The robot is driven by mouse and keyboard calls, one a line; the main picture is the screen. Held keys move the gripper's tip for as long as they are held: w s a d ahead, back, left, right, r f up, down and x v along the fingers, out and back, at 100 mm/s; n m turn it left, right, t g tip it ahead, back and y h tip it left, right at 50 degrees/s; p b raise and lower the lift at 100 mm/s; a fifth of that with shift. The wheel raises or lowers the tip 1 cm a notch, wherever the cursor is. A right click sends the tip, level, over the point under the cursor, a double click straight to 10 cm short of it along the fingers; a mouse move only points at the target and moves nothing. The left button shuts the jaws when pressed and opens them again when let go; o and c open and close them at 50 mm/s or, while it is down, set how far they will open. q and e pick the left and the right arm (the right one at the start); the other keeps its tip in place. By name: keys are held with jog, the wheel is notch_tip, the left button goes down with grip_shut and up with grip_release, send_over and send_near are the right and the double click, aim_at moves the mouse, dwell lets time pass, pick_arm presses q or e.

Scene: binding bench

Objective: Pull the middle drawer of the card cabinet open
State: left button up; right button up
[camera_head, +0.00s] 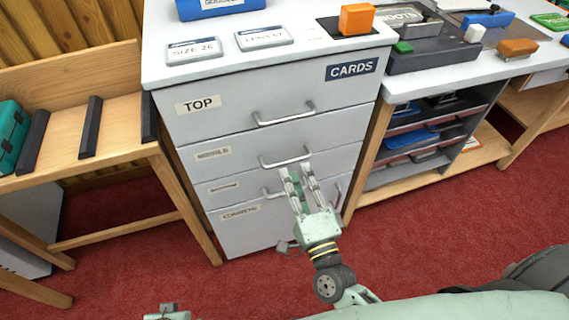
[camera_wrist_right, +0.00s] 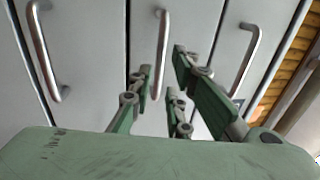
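The grey card cabinet (camera_head: 320,92) stands in the middle of the head view, its drawers looking flush. The middle drawer (camera_head: 235,154) is the second one down, with a worn label and a bar handle (camera_head: 272,164). My right gripper (camera_head: 295,170) is in front of the cabinet, its fingertips showing just below that handle. In the right wrist view, its green fingers (camera_wrist_right: 160,82) are apart, with one handle (camera_wrist_right: 163,45) in line with the gap between them. I cannot tell whether they touch it.
The top drawer (camera_head: 230,103) is above, and lower drawers (camera_head: 232,225) are below. A wooden bench (camera_head: 100,135) stands left, and an open shelf unit (camera_head: 420,145) stands right. Cards and an orange block (camera_head: 356,18) lie on top. Red carpet (camera_head: 430,240) is clear in front.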

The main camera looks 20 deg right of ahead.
aim_at(289, 162)
jog(key=w, duration=0.3)
jog(key=w+r, duration=0.1)
jog(key=w, duration=0.1)
jog(key=shift+a, duration=0.1)
grip_shut()
jog(key=shift+f, duration=0.1)
